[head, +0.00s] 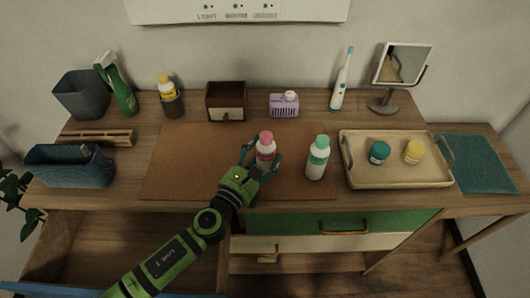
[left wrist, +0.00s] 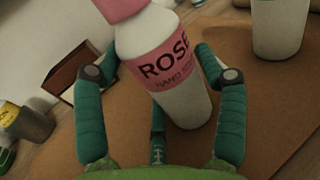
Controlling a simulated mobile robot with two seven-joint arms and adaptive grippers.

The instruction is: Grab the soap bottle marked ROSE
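The ROSE soap bottle (head: 265,150) is white with a pink cap and pink label and stands on the brown desk mat. In the left wrist view the bottle (left wrist: 168,62) fills the space between the fingers, and its label reads ROSE. My left gripper (head: 264,160) has its green fingers on both sides of the bottle. In the left wrist view the fingertips (left wrist: 158,52) are very close to its sides; I cannot tell whether they press on it. The bottle's base is partly hidden by the gripper in the head view. My right gripper is not in view.
A green-capped white bottle (head: 318,158) stands just right of the ROSE bottle. A wooden tray (head: 395,179) with two small jars lies farther right. A purple basket (head: 284,106) and a wooden box (head: 226,101) stand behind. The mat (head: 180,170) is clear on the left.

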